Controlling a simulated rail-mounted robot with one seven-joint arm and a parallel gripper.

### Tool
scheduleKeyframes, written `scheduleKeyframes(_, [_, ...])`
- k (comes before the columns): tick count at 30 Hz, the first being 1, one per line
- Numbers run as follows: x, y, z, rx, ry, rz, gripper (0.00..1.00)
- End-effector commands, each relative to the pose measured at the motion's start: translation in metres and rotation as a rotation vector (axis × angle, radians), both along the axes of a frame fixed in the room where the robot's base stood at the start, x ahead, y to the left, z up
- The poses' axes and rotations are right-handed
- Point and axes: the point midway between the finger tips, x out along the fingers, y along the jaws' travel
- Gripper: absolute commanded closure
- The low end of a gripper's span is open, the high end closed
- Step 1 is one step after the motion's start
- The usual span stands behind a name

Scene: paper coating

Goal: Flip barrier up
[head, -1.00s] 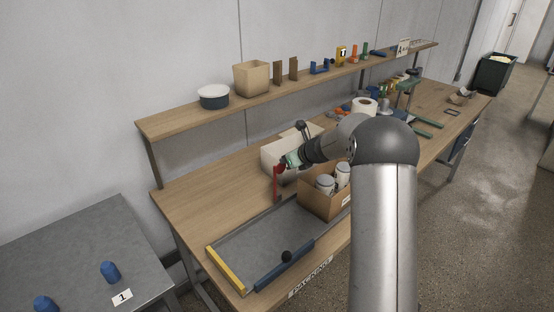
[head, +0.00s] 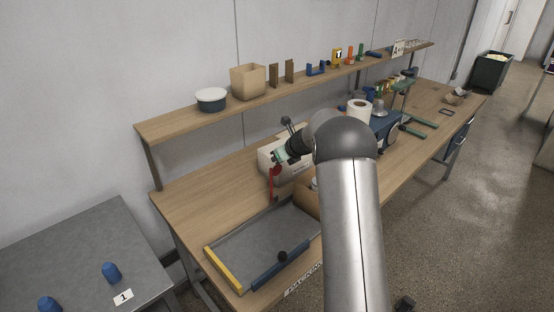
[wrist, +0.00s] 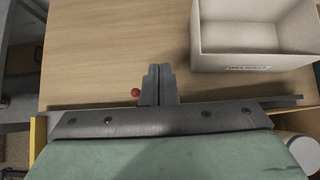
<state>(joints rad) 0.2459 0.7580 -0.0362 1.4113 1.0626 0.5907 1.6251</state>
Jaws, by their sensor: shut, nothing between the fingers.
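A grey tray (head: 252,241) lies at the near left end of the wooden bench. My gripper (head: 274,160) is above the bench behind the tray, in front of a white box (head: 285,169). In the wrist view its two fingers (wrist: 157,70) are together with nothing between them. A red upright piece (head: 271,182) stands just below it; a red ball (wrist: 135,92) shows beside the fingers.
The white box is open and empty in the wrist view (wrist: 255,42). A cardboard box (head: 308,198) is mostly hidden behind my arm. A shelf (head: 190,121) with several small items runs along the back. A grey table (head: 70,250) stands at left.

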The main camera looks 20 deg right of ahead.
Motion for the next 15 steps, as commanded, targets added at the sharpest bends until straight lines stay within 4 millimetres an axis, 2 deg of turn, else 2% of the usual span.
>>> scheduleKeyframes(9, [0.018, 0.006, 0.057, -0.001, -0.005, -0.002, 1.0])
scheduleKeyframes(15, [0.026, 0.008, 0.083, 0.0, -0.004, -0.004, 1.0])
